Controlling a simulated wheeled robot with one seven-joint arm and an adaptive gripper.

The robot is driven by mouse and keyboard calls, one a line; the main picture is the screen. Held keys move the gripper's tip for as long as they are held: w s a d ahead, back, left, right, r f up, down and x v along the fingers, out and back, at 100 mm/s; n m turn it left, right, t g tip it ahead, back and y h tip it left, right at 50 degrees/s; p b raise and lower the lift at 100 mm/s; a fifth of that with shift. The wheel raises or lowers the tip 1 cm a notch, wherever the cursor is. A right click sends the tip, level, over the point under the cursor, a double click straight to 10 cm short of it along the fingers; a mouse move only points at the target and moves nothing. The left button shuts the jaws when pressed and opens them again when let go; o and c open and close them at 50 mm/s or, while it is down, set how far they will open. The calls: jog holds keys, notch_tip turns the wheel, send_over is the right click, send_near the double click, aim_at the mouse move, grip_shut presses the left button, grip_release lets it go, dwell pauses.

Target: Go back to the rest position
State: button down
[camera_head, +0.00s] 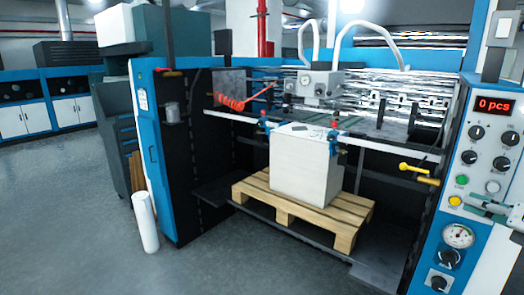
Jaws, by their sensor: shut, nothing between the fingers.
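My gripper (478,201) reaches in from the right edge, in front of the control panel (480,185). Only its end shows; the rest of the arm is cut off by the frame. It is shut and empty. Its tip is just right of a lit yellow button (455,201), below a white button (493,187). I cannot tell whether the tip touches the panel. A green button (462,180) is up and left of it. The red display (494,106) reads "0 pcs".
The blue machine (160,150) fills the middle. Inside it, a white stack (300,172) stands on a wooden pallet (253,195). A yellow lever (415,170) sticks out left of the panel. A white roll (146,222) stands at the left. The grey floor there is clear.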

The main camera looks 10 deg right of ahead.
jog(key=w+a+r+n+g+y, duration=0.1)
jog(key=a+n+g+y, duration=0.65)
jog(key=a+n, duration=1.8)
jog(key=s+a+r+n+g+h, duration=0.2)
jog(key=s+a+n+h, duration=0.5)
jog(key=s+a+n, duration=0.4)
jog(key=a+n, duration=0.2)
jog(key=n, duration=0.3)
jog(key=shift+s+r+g+h, duration=0.15)
jog(key=shift+r+g+h, duration=0.05)
jog(key=shift+g+h, duration=0.15)
jog(key=shift+n, duration=0.25)
